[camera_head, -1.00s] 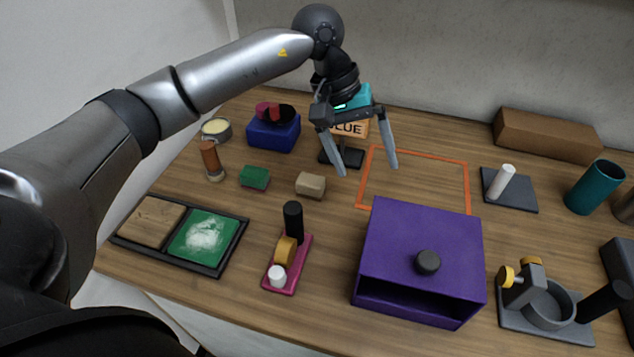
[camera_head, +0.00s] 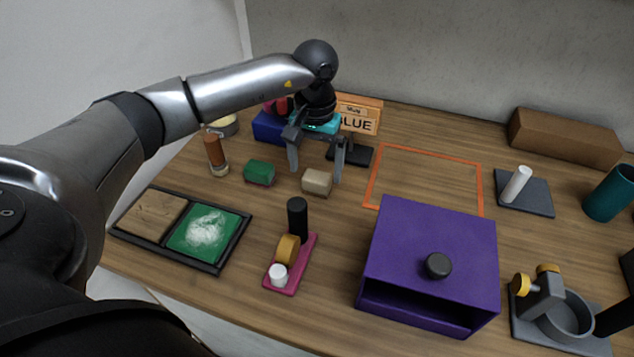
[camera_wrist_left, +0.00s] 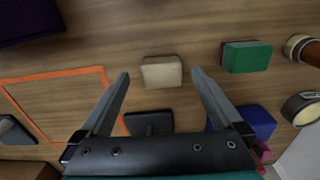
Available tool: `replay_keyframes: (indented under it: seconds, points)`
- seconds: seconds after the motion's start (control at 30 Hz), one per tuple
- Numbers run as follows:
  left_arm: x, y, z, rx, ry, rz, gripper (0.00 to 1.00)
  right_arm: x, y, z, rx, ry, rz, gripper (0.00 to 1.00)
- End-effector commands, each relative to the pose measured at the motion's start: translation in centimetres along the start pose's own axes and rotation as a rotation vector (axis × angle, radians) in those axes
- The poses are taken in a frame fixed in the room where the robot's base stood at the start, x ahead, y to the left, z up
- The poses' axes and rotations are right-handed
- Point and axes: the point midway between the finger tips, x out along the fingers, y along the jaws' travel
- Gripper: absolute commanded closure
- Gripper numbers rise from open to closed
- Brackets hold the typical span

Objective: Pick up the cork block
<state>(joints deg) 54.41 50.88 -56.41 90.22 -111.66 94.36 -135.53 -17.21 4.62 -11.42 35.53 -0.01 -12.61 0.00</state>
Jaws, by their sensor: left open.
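The cork block (camera_head: 317,182) is a small beige block lying on the wooden table. My left gripper (camera_head: 315,176) is open, its fingers pointing down just behind and above the block in the head view. In the left wrist view the cork block (camera_wrist_left: 161,72) lies beyond and between the two open fingertips (camera_wrist_left: 160,77), apart from both, with nothing held.
A green block (camera_head: 259,172) lies left of the cork block. A pink stand (camera_head: 292,265) with a black peg and a purple box (camera_head: 430,245) stand in front. A sign reading "BLUE" (camera_head: 358,118) stands behind. An orange outlined area (camera_head: 425,175) at the right is empty.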

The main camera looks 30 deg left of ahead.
Motion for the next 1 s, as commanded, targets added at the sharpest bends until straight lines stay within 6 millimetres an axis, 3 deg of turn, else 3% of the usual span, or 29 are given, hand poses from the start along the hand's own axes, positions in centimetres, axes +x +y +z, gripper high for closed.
replay_keyframes:
  seconds: [0.17,0.4,0.67,1.0]
  points:
    - [1.4,0.0,0.0,-0.001,-0.004,0.001,0.0,0.0,0.0,0.0,0.0,0.0,0.0,0.5]
    - [4.9,-0.1,-0.2,-0.001,-0.003,0.002,0.0,0.1,0.0,0.0,0.0,0.0,-0.001,0.5]
    - [5.2,-0.1,-0.3,0.0,0.0,0.002,0.0,0.1,-0.1,0.0,-0.001,0.0,-0.001,0.5]
    - [5.2,-0.1,-0.3,0.0,0.0,0.001,0.38,0.1,-0.1,0.0,-0.001,0.0,-0.001,0.5]
